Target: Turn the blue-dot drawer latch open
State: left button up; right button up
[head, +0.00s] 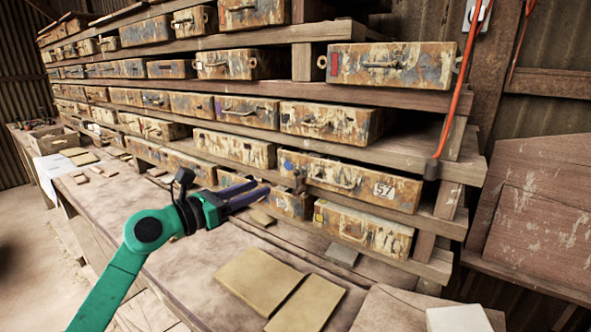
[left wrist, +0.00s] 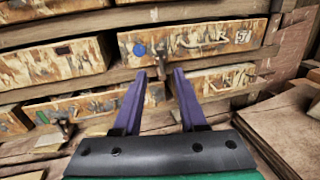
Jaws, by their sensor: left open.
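The drawer (head: 345,178) with a blue dot and a "57" label sits in the lower part of the rack. In the left wrist view its front (left wrist: 195,42) shows the blue dot (left wrist: 140,48) at its left end. A small dark latch (left wrist: 161,66) stands at its lower edge, right of the dot. My left gripper (head: 264,191) is open and empty, its purple fingers pointing at the rack. In the left wrist view the fingertips (left wrist: 159,73) lie to either side of the latch in the picture; I cannot tell whether they touch it. My right gripper is out of view.
Flat tan tiles (head: 258,280) lie on the bench (head: 190,268) below my left gripper. A red-orange rod (head: 459,90) hangs at the rack's right side.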

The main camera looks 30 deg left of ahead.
pick_arm(q)
jog(key=p, duration=0.2)
send_near(294, 174)
jog(key=w, duration=0.2)
jog(key=p+x, duration=0.2)
jog(key=x, duration=0.5)
jog(key=shift+w+d, duration=0.1)
jog(key=shift+d, duration=0.2)
jog(key=shift+f, duration=0.1)
grip_shut()
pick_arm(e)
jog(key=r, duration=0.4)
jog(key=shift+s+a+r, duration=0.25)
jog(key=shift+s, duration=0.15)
